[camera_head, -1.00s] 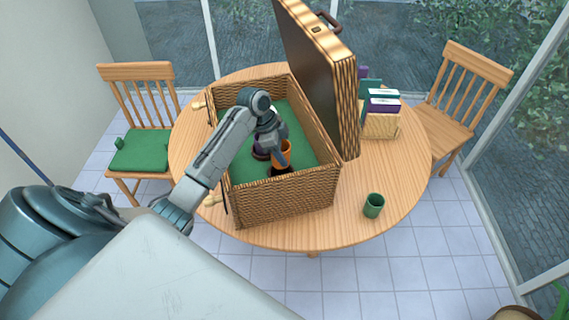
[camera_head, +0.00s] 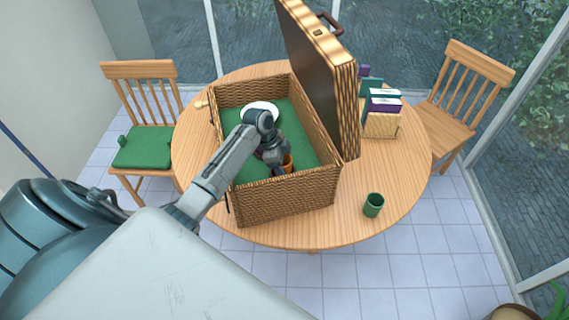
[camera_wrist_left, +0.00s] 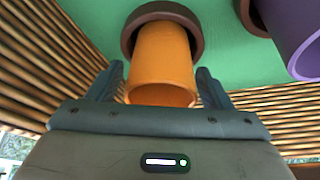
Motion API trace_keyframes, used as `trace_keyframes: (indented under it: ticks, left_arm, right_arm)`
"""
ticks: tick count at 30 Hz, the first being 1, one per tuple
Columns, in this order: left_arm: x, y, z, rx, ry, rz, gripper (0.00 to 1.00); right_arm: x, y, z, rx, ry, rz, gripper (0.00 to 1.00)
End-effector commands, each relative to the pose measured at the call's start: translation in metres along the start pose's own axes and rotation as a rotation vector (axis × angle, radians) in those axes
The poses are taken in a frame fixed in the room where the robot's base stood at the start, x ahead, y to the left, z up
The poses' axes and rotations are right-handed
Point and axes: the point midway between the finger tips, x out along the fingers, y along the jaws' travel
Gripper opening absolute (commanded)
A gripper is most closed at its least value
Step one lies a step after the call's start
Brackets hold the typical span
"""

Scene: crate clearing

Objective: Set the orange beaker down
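The orange beaker (camera_wrist_left: 163,65) stands inside the wicker crate (camera_head: 290,197), its far end inside a brown ring (camera_wrist_left: 190,17) on the green lining (camera_wrist_left: 230,55). In the head view only a bit of the orange beaker (camera_head: 289,162) shows beside my left gripper (camera_head: 282,170). In the left wrist view my left gripper (camera_wrist_left: 161,80) has one finger on each side of the beaker, with a narrow green gap beside each fingertip; it looks open. My right gripper is not in view.
A purple beaker (camera_wrist_left: 292,30) stands in another brown ring close to the right. A white plate (camera_head: 262,107) lies at the crate's back. The crate's open lid (camera_head: 325,80) rises on the right. A green cup (camera_head: 373,205) and a book holder (camera_head: 381,124) stand on the table (camera_head: 400,180).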

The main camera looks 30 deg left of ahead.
Motion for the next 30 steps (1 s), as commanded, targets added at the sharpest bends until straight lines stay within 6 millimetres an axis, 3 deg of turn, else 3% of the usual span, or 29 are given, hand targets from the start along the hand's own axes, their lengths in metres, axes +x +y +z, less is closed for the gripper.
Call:
trace_keyframes:
  ticks: [11,14,24,30]
  left_arm:
    - [-0.006,-0.001,-0.001,0.001,0.001,-0.003,0.73]
    - [-0.019,-0.001,0.001,0.003,-0.002,-0.005,0.73]
    - [-0.09,-0.001,0.001,0.002,-0.002,-0.005,0.73]
    - [-0.116,-0.001,0.0,0.001,-0.001,-0.003,0.73]
  right_arm:
    - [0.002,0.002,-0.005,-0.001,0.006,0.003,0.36]
    - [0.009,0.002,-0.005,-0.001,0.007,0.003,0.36]
    - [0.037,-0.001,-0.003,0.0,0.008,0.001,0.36]
    - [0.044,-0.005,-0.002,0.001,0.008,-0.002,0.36]
